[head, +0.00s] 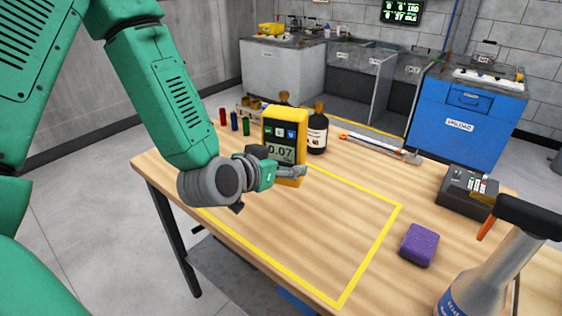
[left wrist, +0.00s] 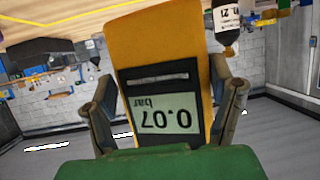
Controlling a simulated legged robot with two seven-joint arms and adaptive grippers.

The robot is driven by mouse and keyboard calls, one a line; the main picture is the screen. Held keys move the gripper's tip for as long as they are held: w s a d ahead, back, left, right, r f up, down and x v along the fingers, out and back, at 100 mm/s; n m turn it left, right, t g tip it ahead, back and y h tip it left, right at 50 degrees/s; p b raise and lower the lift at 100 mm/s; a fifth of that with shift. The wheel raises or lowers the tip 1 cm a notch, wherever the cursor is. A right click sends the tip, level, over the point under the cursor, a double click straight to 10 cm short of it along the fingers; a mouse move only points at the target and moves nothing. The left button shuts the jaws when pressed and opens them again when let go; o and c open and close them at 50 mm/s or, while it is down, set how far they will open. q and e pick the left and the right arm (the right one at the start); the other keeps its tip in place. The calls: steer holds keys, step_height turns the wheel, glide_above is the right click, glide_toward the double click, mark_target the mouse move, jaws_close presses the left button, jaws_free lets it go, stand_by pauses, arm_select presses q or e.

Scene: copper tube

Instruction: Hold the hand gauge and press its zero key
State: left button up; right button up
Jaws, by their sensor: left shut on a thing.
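The hand gauge (head: 285,143) is a yellow handheld body with a dark face, small keys near its top and a display reading 0.07. My left gripper (head: 290,174) is shut on its lower part and holds it upright over the far side of the table. In the left wrist view the gauge (left wrist: 160,45) appears upside down, its display reading 0.07 bar, between the two fingers of the left gripper (left wrist: 160,115). The keys are not visible there. My right gripper is not in view.
Brown bottles (head: 317,130) and small coloured vials (head: 234,121) stand behind the gauge. A purple block (head: 419,244), a dark device (head: 466,191) and a grey spray bottle (head: 490,275) are at the right. The yellow-outlined table area (head: 310,230) is clear.

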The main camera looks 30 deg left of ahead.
mark_target(281, 185)
arm_select(q)
steer(key=shift+f+b, duration=2.7)
steer(key=shift+f, duration=0.85)
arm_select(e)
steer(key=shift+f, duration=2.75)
arm_select(q)
steer(key=shift+f, duration=0.15)
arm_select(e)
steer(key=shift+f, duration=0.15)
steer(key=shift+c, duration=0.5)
arm_select(q)
steer(key=shift+s+f, duration=0.1)
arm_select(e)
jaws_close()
